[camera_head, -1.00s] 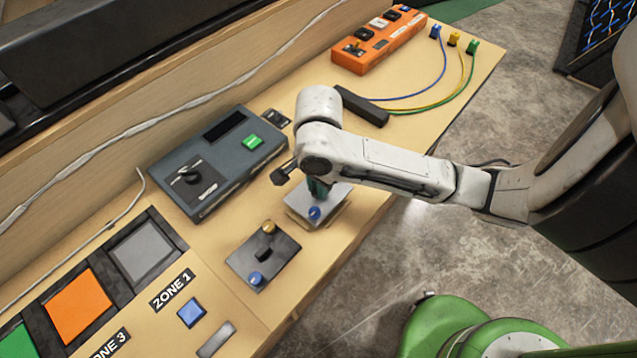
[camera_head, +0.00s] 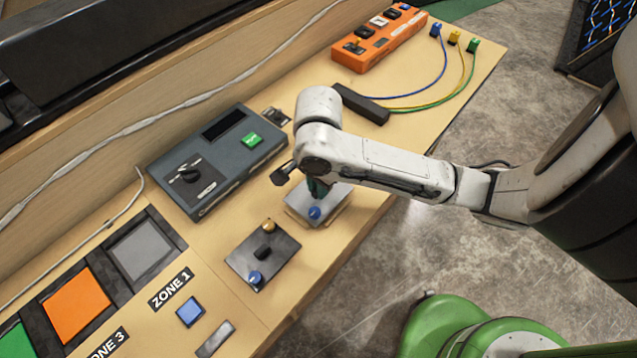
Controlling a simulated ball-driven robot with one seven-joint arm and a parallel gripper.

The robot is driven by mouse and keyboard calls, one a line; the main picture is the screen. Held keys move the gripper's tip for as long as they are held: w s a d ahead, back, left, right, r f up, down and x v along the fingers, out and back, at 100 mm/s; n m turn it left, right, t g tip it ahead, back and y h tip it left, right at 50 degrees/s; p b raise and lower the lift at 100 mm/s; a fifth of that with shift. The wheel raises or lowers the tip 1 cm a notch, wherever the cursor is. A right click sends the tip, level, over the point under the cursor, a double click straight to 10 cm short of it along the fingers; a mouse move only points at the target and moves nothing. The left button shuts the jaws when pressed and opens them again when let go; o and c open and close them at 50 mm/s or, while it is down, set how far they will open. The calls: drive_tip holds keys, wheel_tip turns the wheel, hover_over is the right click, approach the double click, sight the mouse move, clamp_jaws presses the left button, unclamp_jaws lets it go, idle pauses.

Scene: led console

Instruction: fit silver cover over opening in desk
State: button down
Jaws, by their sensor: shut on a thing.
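The silver cover (camera_head: 302,207) is a flat plate at the desk's right part, with a blue knob (camera_head: 314,213) on its near side. My gripper (camera_head: 318,187) points down at the cover's far part, shut on it. My arm hides most of the fingers and the cover's far edge. The cover is at or just above the desk top (camera_head: 303,260); I cannot tell whether it touches. No opening shows; whether one is under the cover cannot be seen.
A dark plate (camera_head: 243,262) with yellow, black and blue knobs lies left of the cover. A grey console box (camera_head: 215,165) stands behind. An orange switch box (camera_head: 375,47) and a black bar (camera_head: 362,104) with coloured cables are farther back. The desk's front edge is close by.

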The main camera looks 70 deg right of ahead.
drive_tip(key=shift+f+b, duration=0.55)
drive_tip(key=shift+f, duration=0.2)
idle(0.6)
drive_tip(key=c, duration=1)
unclamp_jaws()
drive_tip(key=shift+r, duration=0.1)
wheel_tip(320, 180, up, 11)
drive_tip(key=p, duration=0.4)
drive_tip(key=shift+f, duration=0.2)
